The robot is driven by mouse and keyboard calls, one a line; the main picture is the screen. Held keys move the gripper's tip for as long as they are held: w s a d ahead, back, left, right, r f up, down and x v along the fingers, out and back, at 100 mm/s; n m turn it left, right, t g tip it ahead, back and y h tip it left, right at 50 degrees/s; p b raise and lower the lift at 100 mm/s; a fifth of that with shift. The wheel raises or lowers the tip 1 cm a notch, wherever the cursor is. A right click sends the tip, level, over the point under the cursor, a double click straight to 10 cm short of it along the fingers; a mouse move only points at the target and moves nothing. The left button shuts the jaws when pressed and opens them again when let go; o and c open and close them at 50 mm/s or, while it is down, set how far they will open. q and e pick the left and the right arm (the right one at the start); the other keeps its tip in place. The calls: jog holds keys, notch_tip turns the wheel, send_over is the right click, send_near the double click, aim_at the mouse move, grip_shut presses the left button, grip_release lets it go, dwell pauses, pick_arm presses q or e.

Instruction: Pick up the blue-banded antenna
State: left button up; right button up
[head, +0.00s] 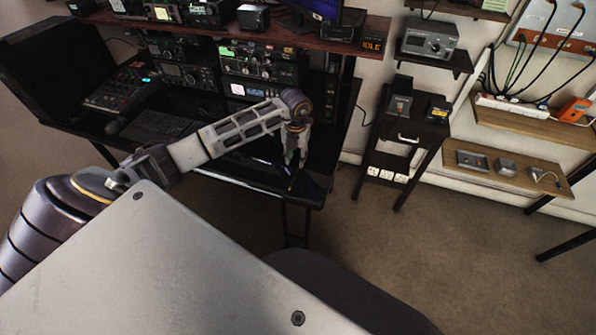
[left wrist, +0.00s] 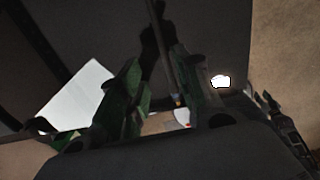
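My left gripper (head: 295,158) points down over the front right part of the dark desk (head: 228,172). In the left wrist view its two dark green fingers (left wrist: 160,100) stand apart. A thin dark rod, which looks like the antenna (left wrist: 167,62), shows between them, nearer the right finger. A small bluish and orange patch is at its lower end; I cannot tell clearly whether this is the blue band. In the head view a thin dark piece with a small orange spot (head: 291,179) lies just below the fingertips. No contact is visible.
Radio units (head: 263,62) stand on the desk's shelves behind my gripper. A keyboard (head: 158,126) lies to the left. A small black side table (head: 418,128) stands to the right, with open carpet in front of it. A wooden shelf (head: 515,170) is farther right.

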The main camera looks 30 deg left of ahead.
aim_at(298, 170)
pick_arm(q)
jog(key=shift+f, duration=0.1)
jog(key=shift+d+f, duration=0.2)
jog(key=shift+f, duration=0.75)
jog(key=shift+d+f, duration=0.2)
jog(key=shift+f, duration=0.75)
jog(key=shift+f+p, duration=0.3)
jog(key=shift+f, duration=0.3)
jog(key=shift+c, duration=0.2)
jog(key=shift+w, duration=0.1)
grip_shut()
